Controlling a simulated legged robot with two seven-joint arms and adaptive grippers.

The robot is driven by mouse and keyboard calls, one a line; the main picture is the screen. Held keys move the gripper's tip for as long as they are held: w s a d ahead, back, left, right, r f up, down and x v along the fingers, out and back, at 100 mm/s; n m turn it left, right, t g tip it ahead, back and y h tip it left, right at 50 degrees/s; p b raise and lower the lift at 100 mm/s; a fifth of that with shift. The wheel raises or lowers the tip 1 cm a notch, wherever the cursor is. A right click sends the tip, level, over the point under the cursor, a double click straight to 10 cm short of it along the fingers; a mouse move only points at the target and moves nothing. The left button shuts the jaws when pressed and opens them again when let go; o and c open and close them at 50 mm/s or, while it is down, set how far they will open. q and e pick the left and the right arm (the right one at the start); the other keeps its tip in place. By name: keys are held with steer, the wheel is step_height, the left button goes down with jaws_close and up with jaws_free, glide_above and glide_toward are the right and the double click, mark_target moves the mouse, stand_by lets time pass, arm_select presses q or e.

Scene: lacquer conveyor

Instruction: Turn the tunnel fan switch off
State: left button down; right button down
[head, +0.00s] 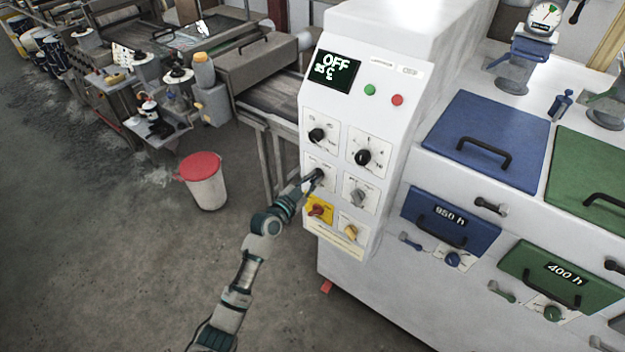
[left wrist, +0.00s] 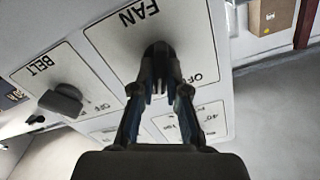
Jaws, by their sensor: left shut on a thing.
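The tunnel fan switch is a black knob (left wrist: 158,52) on a white plate marked FAN, shown upside down in the left wrist view. In the head view its plate (head: 326,168) is on the left of the white control panel's second row. My left gripper (head: 311,184) is at this plate. In the left wrist view my left gripper (left wrist: 160,88) has its two fingers closed on the knob. The fingers hide part of the knob, so I cannot tell its setting. My right gripper is not in view.
The grey BELT knob (head: 357,196) sits just right of the fan plate. Black dials (head: 363,157) are above, and a red switch on a yellow plate (head: 318,210) is below. The display (head: 334,72) reads OFF. A red-lidded bin (head: 203,185) stands on the floor.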

arm_select(q)
steer(key=n, duration=0.5)
steer(key=shift+w+a+r+n, duration=0.1)
steer(key=shift+n, duration=0.3)
steer(key=n+p, duration=0.1)
steer(key=n, duration=0.2)
steer(key=shift+n, duration=0.3)
steer(key=n, duration=0.3)
steer(key=shift+a+n+p, duration=0.1)
steer(key=shift+n+p, duration=0.2)
steer(key=shift+p, duration=0.1)
stand_by(0.4)
steer(key=c, duration=1.2)
jaws_free()
steer(key=shift+w+f, duration=0.15)
steer(key=shift+f, duration=0.05)
steer(key=v, duration=1.2)
steer(key=shift+a, duration=0.1)
